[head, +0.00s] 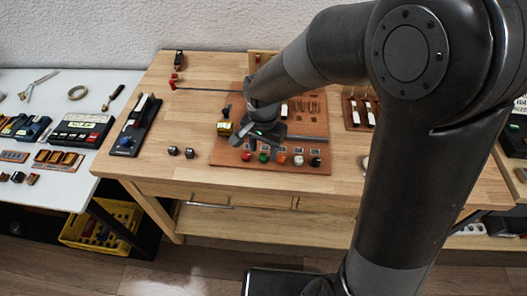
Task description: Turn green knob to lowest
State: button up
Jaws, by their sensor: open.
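The green knob (264,157) stands in a row of coloured knobs along the front edge of a brown board (222,157) on the wooden workbench. It is between the red knob (247,156) and the orange knob (281,158). My gripper (246,140) is above the board, just behind the red and green knobs, and looks apart from the green knob. It is open and holds nothing I can see. The knob's pointer setting is too small to read. My gripper and arm hide part of the board's middle.
A white knob (298,160) and a black knob (315,162) continue the row at right. Bare wood lies in front of the board.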

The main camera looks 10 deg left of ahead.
aim_at(263, 158)
jog(key=shift+f, duration=1.2)
jog(key=shift+c, duration=0.6)
jog(key=c, duration=0.9)
grip_shut()
